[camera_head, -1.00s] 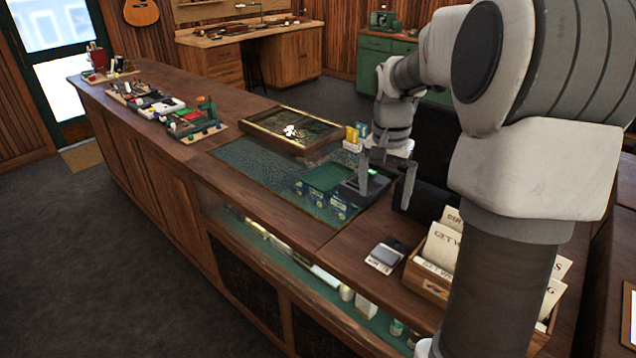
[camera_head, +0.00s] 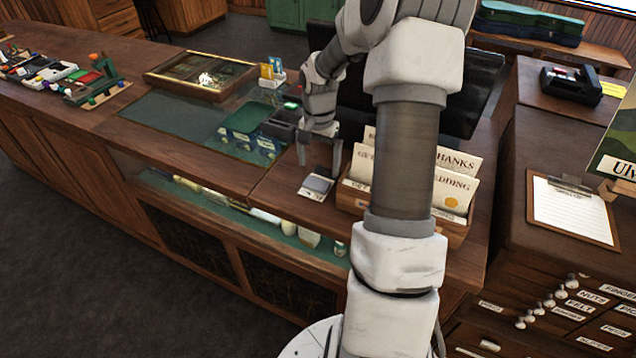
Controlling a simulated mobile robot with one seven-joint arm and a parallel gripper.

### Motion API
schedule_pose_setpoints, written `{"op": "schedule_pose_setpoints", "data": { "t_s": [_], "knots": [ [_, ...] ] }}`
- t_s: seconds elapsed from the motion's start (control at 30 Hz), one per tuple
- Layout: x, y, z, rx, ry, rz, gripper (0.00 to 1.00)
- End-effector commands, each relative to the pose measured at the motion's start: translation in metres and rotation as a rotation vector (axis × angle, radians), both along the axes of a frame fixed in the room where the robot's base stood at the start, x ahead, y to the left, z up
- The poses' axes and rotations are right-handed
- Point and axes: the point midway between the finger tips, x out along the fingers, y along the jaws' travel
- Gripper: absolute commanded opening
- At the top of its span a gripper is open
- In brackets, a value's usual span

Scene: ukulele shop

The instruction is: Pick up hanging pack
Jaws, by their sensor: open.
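My gripper (camera_head: 318,158) is open and empty, with its fingers pointing down over the counter. It is just behind a small grey-and-white item (camera_head: 316,186) on the wood and left of the card box. No pack can be clearly seen hanging from anything. Small blue-and-yellow packs (camera_head: 265,144) show at the front edge of a green tray (camera_head: 250,116), left of my gripper. Yellow and blue upright packets (camera_head: 272,68) stand in a white holder farther back. I cannot tell which of these is the hanging pack.
A wooden box of cards (camera_head: 452,228) stands right of my gripper, partly behind my arm. A framed display case (camera_head: 201,75) lies on the counter (camera_head: 215,170) at the back. A clipboard (camera_head: 572,210) and a drawer cabinet are at the right. Grey floor is open at front left.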

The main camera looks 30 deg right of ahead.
Motion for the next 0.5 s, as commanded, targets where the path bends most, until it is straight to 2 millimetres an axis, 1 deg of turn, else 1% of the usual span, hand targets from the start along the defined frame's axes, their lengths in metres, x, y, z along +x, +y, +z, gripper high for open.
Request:
{"op": "schedule_pose_setpoints", "data": {
  "t_s": [0.17,0.4,0.5],
  "knots": [
    [0.000,0.000,-0.010,0.002,0.001,0.000,1.00],
    [0.002,0.000,-0.042,0.001,0.002,0.001,1.00],
    [0.003,0.000,-0.052,0.001,0.001,0.000,1.00]
  ]
}}
